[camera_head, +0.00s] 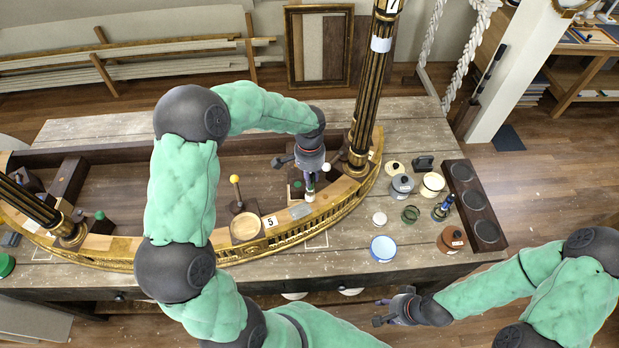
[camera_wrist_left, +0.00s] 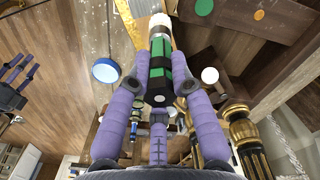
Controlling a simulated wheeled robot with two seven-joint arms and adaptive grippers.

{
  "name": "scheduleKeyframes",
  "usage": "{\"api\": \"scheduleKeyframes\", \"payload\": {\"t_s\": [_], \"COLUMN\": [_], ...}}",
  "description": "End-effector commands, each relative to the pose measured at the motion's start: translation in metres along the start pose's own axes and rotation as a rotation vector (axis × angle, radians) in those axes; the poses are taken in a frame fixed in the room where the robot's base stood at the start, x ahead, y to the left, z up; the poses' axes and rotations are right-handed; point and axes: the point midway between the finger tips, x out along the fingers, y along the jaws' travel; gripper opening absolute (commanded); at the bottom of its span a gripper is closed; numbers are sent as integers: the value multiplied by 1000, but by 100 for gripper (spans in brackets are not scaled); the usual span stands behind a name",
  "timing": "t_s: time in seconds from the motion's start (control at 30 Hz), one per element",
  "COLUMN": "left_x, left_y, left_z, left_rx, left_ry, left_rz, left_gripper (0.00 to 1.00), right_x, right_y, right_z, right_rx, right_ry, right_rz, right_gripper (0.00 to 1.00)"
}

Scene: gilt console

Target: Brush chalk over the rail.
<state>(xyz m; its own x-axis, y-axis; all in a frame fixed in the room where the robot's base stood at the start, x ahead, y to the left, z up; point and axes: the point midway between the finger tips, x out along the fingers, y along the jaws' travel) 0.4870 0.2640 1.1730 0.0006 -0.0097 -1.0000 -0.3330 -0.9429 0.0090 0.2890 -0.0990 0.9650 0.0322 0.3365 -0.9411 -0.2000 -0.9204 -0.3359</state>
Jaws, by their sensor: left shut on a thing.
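My left gripper (camera_head: 311,178) is shut on a brush (camera_wrist_left: 160,70) with a green and black handle and white tip. In the head view the brush (camera_head: 310,194) points down at the pale wooden top of the curved gilt rail (camera_head: 340,205), close to the gilt column's foot. I cannot tell whether its tip touches the wood. A grey patch (camera_head: 300,210) lies on the rail just left of the tip. My right gripper (camera_head: 380,312) is open and empty in front of the table's edge. No chalk is clearly identifiable among the pots.
A gilt column (camera_head: 370,90) rises beside my left gripper. A wooden dish (camera_head: 246,227) sits on the rail. Several pots, including a blue-rimmed bowl (camera_head: 383,248) and a brown pot (camera_head: 452,239), stand at the right by a dark tray (camera_head: 462,172).

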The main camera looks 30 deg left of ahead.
Motion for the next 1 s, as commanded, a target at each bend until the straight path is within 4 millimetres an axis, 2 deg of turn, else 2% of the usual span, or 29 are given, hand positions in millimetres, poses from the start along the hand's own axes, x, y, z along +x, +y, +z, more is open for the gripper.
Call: {"api": "scheduleKeyframes", "payload": {"t_s": [1.0], "left_x": [-60], "left_y": [4], "left_z": [-7], "left_rx": [-2], "left_ry": [-2], "left_rz": [1], "left_gripper": [0], "right_x": [-35], "right_y": [-13], "right_z": [2], "right_rx": [0], "right_ry": [0], "right_rz": [0], "right_gripper": [40]}}
